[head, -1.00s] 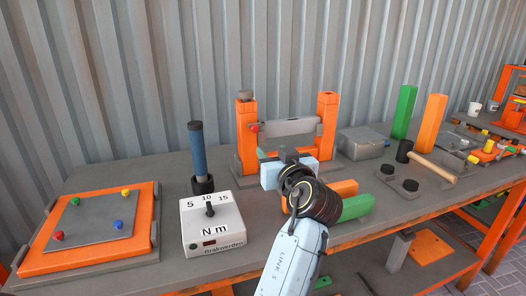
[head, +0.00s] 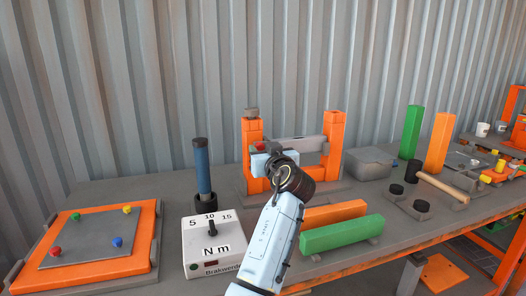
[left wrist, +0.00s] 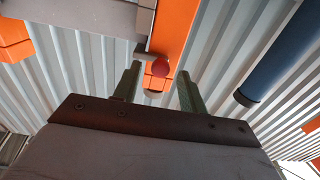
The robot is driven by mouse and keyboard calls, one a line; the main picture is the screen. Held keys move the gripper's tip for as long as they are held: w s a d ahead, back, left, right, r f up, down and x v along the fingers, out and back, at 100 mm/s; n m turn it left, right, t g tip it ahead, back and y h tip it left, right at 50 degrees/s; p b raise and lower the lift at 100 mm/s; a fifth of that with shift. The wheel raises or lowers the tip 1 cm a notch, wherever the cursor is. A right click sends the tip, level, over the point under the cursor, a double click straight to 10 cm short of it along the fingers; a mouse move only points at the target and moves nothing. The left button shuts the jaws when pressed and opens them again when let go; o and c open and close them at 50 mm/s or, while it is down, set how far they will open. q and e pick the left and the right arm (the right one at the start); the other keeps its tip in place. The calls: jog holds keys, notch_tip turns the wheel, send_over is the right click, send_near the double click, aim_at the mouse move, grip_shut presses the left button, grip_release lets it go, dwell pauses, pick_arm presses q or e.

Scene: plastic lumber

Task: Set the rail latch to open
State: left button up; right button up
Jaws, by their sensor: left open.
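The rail latch has two orange posts, the left one (head: 253,132) and the right one (head: 334,130), with a grey bar (head: 305,145) across them. A red knob (head: 261,147) sits at the bar's left end, by the left post. My left gripper (head: 262,158) is in front of the left post, at about the knob's height, and hides part of it. In the left wrist view the two fingers (left wrist: 158,88) are open and empty. The red knob (left wrist: 154,70) shows between and beyond them, apart from both. My right gripper is not in view.
A blue-handled tool (head: 202,168) stands upright left of the latch, behind the torque box (head: 212,243). Orange (head: 335,212) and green (head: 342,233) beams lie in front. A grey box (head: 367,163) is to the right. A corrugated wall stands behind.

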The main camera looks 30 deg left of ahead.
pick_arm(q)
jog(key=shift+w+a, duration=0.25)
jog(key=shift+a, duration=0.1)
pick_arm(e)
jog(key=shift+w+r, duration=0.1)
pick_arm(q)
jog(key=shift+c, duration=0.4)
grip_shut()
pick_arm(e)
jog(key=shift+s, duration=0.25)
